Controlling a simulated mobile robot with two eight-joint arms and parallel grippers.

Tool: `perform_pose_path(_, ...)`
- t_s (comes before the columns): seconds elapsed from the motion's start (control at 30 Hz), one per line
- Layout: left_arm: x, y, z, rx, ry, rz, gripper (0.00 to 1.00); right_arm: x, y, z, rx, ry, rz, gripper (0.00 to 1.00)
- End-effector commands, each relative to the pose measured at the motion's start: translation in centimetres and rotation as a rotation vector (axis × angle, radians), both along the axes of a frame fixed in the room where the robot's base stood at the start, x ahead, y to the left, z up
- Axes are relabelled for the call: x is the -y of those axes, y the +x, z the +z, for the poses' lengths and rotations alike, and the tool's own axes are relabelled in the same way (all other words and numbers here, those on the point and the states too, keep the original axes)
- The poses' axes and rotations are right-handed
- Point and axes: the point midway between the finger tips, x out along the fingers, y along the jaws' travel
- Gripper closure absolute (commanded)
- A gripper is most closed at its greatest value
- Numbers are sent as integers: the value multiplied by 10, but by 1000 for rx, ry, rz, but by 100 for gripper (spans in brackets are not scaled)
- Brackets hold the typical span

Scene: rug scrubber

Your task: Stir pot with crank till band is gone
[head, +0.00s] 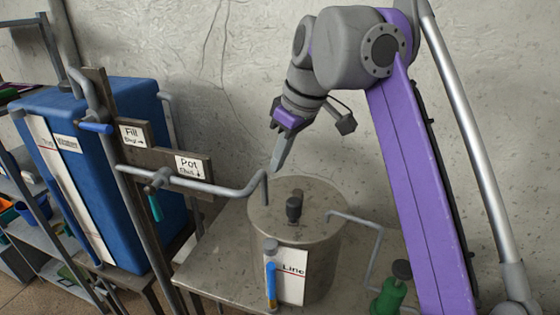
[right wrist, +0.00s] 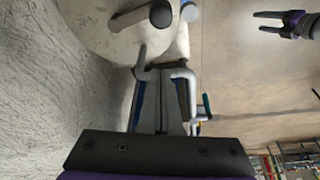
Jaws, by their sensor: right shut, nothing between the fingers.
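The round metal pot (head: 325,270) stands on a metal table, with a lid on top. A dark crank with an upright knob (head: 294,208) sits on the lid; in the right wrist view its arm ends in a round dark knob (right wrist: 158,14). A sight tube (head: 270,283) on the pot's front shows blue over an amber bottom part, beside a "Line" label (head: 293,275). My right gripper (head: 279,163) is shut and empty, pointing down above the lid's back left, apart from the crank. My left gripper (right wrist: 257,22) is open and empty, seen only in the right wrist view.
A pipe with the "Pot" valve (head: 160,178) reaches over the lid's left edge. A blue tank (head: 130,180) and a "Fill" sign (head: 132,135) stand left. A thin pipe (head: 360,220) and green bottle (head: 388,298) are at the right. A wall stands behind.

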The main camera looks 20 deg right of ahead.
Motion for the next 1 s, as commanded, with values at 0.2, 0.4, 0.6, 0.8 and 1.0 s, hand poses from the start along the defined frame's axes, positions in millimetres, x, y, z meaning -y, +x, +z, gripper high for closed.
perform_pose_path(0.2, 0, -11, -28, -21, 0, 0, 30, -10, 12, -51, -3, -1, 2, 100)
perform_pose_path(0.4, 0, -15, -39, -28, 0, 0, 30, -9, 12, -76, 0, -1, -4, 100)
perform_pose_path(0.6, 0, -15, -41, -30, 0, 0, 30, 6, -6, -75, 0, 0, -2, 100)
perform_pose_path(0.8, 0, -15, -41, -30, 0, 0, 30, 9, -11, -75, 0, 0, -1, 100)
perform_pose_path(1.0, 0, -15, -41, -30, 0, 0, 30, 9, -11, -74, 0, 0, -1, 100)
